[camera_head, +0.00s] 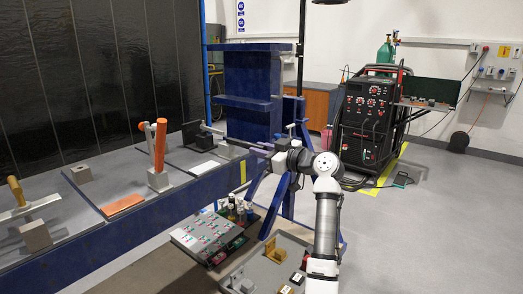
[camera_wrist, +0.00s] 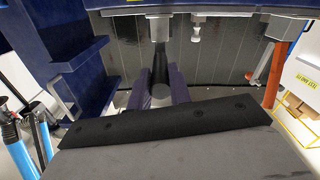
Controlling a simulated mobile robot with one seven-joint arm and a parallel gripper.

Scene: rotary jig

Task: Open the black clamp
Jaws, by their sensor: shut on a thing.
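The black clamp (camera_head: 199,138) stands at the far right end of the long blue jig beam in the head view. My gripper (camera_head: 228,138) reaches in from the right, with its fingers level with the clamp. In the wrist view, the dark round handle of the black clamp (camera_wrist: 161,94) lies between the two fingers of my gripper (camera_wrist: 160,80), which are shut on it. The clamp's far end and its contact with the workpiece are hard to make out.
An upright orange-handled clamp (camera_head: 160,148) stands left of the black clamp, and a tan-handled clamp (camera_head: 17,190) is farther left. A blue upright frame (camera_head: 250,85) rises behind my gripper. A welding machine (camera_head: 370,118) stands at the back right.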

